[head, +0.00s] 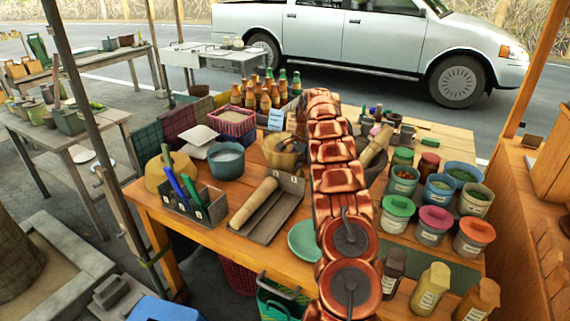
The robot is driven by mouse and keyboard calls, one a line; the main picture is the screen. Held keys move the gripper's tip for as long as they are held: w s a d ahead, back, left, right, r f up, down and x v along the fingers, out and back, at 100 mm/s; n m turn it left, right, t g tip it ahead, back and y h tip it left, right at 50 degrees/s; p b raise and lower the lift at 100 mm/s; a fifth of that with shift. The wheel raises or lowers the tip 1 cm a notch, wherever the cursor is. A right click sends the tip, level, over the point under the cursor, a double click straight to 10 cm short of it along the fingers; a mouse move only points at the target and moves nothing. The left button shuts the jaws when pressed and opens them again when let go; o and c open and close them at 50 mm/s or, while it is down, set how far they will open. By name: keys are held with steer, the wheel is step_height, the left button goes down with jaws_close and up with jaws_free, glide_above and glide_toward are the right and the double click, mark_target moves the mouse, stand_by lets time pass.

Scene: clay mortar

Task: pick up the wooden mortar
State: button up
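A tan, wood-coloured mortar (281,156) stands near the middle of the table (230,195), with something like a pestle leaning out of its top. Its right side is close to a column of shiny copper-red pieces that crosses the picture. A second, darker mortar-like vessel with a thick light-brown pestle (376,146) stands to the right of that column and is partly hidden. I cannot tell its material. I do not make out my gripper's fingers anywhere.
Left of the tan mortar are a blue-grey pot (226,160), a grey tray with a wooden roller (254,203) and a utensil box (190,205). Bottles (265,98) stand behind. Lidded tubs (435,222) crowd the right. A teal plate (303,240) lies in front.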

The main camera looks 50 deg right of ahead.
jaws_close()
stand_by(0.3)
steer(key=shift+r, duration=0.1)
